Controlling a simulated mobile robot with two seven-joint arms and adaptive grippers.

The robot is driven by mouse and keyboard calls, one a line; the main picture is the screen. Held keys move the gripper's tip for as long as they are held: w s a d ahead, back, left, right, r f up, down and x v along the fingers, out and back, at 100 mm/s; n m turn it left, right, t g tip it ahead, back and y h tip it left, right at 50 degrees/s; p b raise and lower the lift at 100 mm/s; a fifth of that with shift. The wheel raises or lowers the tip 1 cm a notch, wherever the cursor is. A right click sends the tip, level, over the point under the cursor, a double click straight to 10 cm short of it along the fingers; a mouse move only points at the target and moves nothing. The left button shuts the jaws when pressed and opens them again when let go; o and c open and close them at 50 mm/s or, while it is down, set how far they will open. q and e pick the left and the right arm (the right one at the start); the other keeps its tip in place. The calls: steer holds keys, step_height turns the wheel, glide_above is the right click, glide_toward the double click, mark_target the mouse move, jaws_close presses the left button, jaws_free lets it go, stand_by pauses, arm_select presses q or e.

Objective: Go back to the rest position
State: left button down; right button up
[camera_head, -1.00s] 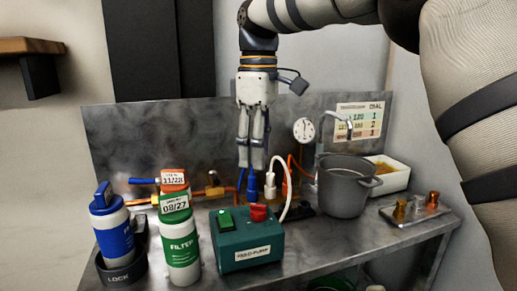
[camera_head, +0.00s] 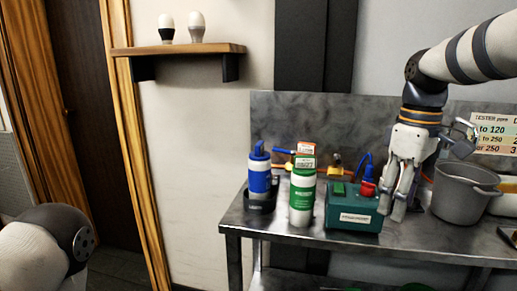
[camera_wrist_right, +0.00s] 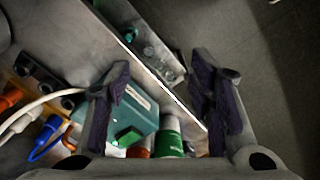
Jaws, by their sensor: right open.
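My right gripper (camera_head: 393,203) hangs fingers down just right of the green feed-pump box (camera_head: 353,208), near the pot. In the right wrist view its two fingers stand apart with nothing between them (camera_wrist_right: 163,88). The pump box (camera_wrist_right: 138,110) and the green filter cartridge (camera_wrist_right: 168,138) lie beyond them there. A rounded part of my left arm (camera_head: 50,250) shows at the lower left; my left gripper is out of view.
The steel bench (camera_head: 400,245) carries a blue cartridge (camera_head: 259,178) in a black holder, a green filter cartridge (camera_head: 302,198) and a grey pot (camera_head: 463,195). A wooden shelf (camera_head: 180,48) holds two bulb-like items (camera_head: 197,27).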

step_height(320, 180, down, 15)
steer(key=w+a+m, duration=0.1)
steer(key=a, duration=0.1)
steer(key=s+a+f+m+g, duration=0.1)
steer(key=s+f, duration=0.3)
steer(key=f, duration=0.3)
steer(key=s+a+f+m, duration=0.1)
steer(key=s+f, duration=0.3)
steer(key=f, duration=0.2)
steer(key=s+f+m, duration=0.2)
steer(key=s+f, duration=0.8)
steer(key=s, duration=0.3)
arm_select(q)
steer(key=shift+w+f, duration=0.1)
steer(key=shift+w, duration=0.75)
arm_select(e)
steer(key=s+m, duration=0.2)
steer(key=s, duration=1.3)
steer(key=shift+f+m, duration=0.15)
steer(key=shift+m, duration=0.25)
steer(key=shift+d, duration=0.1)
